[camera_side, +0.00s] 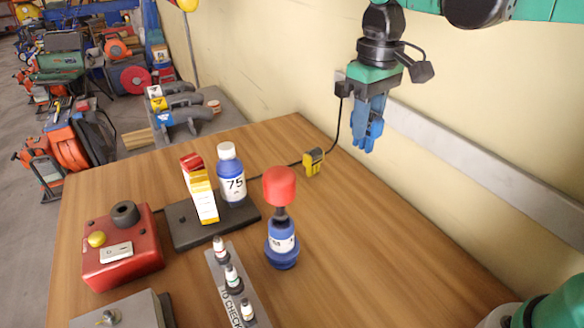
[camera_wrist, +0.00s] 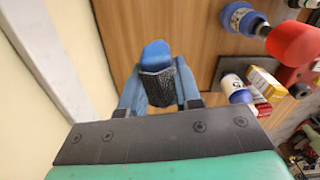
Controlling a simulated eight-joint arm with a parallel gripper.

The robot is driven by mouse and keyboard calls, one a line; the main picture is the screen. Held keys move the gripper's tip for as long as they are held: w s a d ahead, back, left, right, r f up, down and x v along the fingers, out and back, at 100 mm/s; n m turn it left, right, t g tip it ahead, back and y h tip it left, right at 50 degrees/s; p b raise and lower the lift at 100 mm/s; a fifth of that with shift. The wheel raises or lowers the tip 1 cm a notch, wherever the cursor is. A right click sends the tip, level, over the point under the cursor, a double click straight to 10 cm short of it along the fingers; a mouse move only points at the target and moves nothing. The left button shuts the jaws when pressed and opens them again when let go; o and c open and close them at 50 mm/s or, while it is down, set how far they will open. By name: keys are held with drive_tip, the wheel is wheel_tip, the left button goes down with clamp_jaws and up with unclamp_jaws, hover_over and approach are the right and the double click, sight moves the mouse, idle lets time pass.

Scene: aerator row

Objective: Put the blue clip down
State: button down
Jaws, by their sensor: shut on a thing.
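My gripper (camera_side: 368,143) hangs above the back right part of the wooden table, near the wall. It is shut on the blue clip, which shows in the wrist view (camera_wrist: 155,54) between the two blue fingers with a dark ribbed part below its blue top. In the side view the clip is hard to tell from the blue fingers. The clip is held in the air, apart from the table.
The wooden table (camera_side: 360,235) is clear at the right. A blue bottle with a red knob (camera_side: 279,187), a white-capped bottle (camera_side: 231,180), boxes (camera_side: 203,190) on a dark plate, a red switch box (camera_side: 122,262) and a vial rack (camera_side: 222,274) stand left. A yellow plug (camera_side: 313,161) lies behind.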

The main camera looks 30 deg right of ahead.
drive_tip(key=s+a+r+n, duration=0.3)
drive_tip(key=s+a+n, duration=0.6)
drive_tip(key=a, duration=0.5)
drive_tip(key=s+a+n, duration=0.2)
drive_tip(key=s+n, duration=0.2)
drive_tip(key=s, duration=0.3)
drive_tip(key=s+a+n, duration=0.3)
drive_tip(key=s, duration=0.3)
drive_tip(key=f, duration=1.9)
drive_tip(key=shift+s+d, duration=0.1)
drive_tip(key=shift+d, duration=0.15)
drive_tip(key=c, duration=0.6)
unclamp_jaws()
drive_tip(key=shift+f, duration=0.1)
